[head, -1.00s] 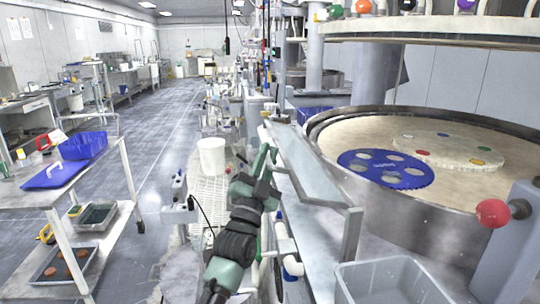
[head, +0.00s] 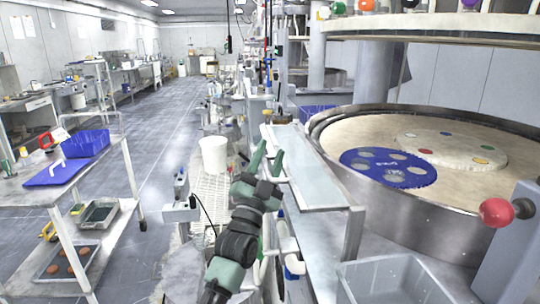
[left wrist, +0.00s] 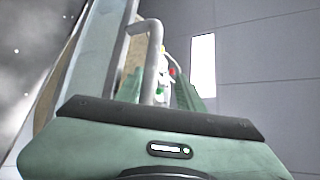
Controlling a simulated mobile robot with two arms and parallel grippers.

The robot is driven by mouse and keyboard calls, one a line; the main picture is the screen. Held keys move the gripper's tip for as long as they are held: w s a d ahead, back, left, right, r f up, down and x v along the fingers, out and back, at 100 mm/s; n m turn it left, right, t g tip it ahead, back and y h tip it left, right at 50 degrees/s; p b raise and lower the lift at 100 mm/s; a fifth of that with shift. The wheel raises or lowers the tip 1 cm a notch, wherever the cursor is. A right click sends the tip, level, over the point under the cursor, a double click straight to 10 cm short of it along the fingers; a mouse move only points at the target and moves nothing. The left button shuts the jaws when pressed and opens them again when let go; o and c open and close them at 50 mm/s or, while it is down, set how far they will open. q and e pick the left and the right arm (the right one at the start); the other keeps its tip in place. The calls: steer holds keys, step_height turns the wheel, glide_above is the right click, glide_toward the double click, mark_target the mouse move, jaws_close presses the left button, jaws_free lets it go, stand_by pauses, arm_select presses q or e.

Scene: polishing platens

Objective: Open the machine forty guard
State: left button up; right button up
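The guard (head: 310,180) is a long pale translucent panel in a metal frame, along the left side of the big round polishing machine (head: 470,220). It lies nearly flat in the head view. It also shows at the left of the left wrist view (left wrist: 93,50). My left gripper (head: 267,163) is at the guard's left edge, its fingers spread. In the left wrist view a bent metal handle bar (left wrist: 152,65) stands between the fingers, with visible room on its right; contact is unclear. My right gripper is not in view.
A red ball knob (head: 496,212) is at the right. A grey bin (head: 395,280) stands at the front. A white bucket (head: 214,155) is left of my arm. A cart (head: 30,195) with trays stands at the left, beside open aisle floor (head: 165,150).

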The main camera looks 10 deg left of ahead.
arm_select(q)
steer(key=v, duration=0.7)
steer(key=shift+s+f, duration=0.2)
steer(key=shift+a, duration=0.1)
steer(key=shift+s+f, duration=0.1)
steer(key=shift+s+d+f+b, duration=0.1)
steer(key=shift+s+f+b, duration=0.05)
steer(key=shift+s+f, duration=0.85)
steer(key=shift+s+d+f+b, duration=0.15)
steer(key=shift+s+f, duration=0.85)
steer(key=shift+s, duration=0.05)
steer(key=shift+b+v, duration=0.4)
steer(key=shift+v, duration=1.25)
steer(key=shift+w+d+f, duration=0.1)
steer(key=shift+d+f, duration=0.05)
steer(key=shift+d, duration=0.1)
